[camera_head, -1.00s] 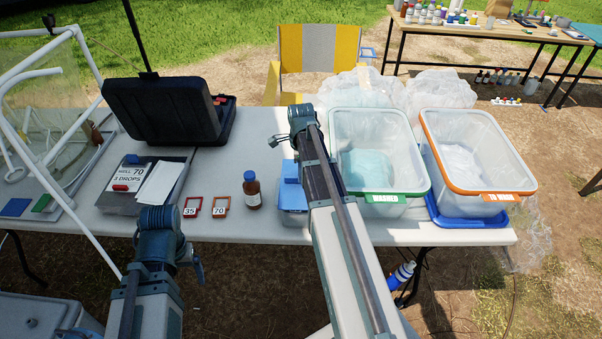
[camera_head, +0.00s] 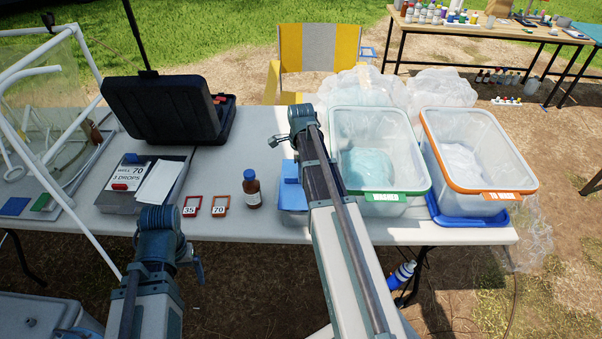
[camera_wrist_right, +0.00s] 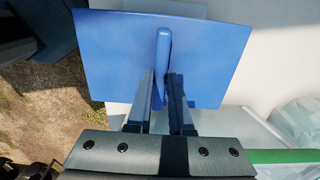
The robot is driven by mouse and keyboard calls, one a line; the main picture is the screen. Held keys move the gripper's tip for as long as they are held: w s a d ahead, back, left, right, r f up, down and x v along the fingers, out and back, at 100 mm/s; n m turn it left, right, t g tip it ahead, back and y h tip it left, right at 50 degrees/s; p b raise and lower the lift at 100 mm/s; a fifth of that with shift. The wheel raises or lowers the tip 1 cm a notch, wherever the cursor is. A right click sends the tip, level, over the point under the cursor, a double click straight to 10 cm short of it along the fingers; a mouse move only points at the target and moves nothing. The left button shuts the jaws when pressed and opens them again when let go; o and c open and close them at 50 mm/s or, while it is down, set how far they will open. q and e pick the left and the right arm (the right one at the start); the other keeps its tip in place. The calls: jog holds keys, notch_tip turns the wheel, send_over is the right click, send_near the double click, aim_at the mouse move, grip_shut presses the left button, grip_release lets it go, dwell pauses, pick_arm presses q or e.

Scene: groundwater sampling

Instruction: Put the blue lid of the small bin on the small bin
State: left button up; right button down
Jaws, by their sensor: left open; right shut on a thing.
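The blue lid (camera_wrist_right: 110,55) fills the upper part of the right wrist view, with a raised handle strip in its middle. My right gripper (camera_wrist_right: 163,82) is shut on that handle. In the head view the lid (camera_head: 290,170) shows just left of my right arm, above the small bin (camera_head: 291,200), a pale translucent box at the table's front edge. My arm hides part of both, and I cannot tell whether the lid touches the rim. My left gripper (camera_head: 198,268) is low in front of the table, away from the lid, and partly hidden by its own arm; it is open.
A green-rimmed tub (camera_head: 382,197) stands right of the small bin, and an orange-rimmed tub (camera_head: 487,196) beyond it. A brown bottle (camera_head: 252,190) stands close on the left. A black case (camera_head: 165,110) and grey tray (camera_head: 120,205) are further left. Bare table lies behind the bottle.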

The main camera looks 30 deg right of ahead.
jog(key=shift+f+b, duration=0.8)
jog(key=shift+f, duration=0.1)
jog(key=c, duration=0.7)
grip_release()
jog(key=shift+c, duration=0.2)
jog(key=shift+r, duration=0.1)
notch_tip(320, 180, up, 14)
jog(key=p, duration=1.4)
jog(key=shift+f, duration=0.2)
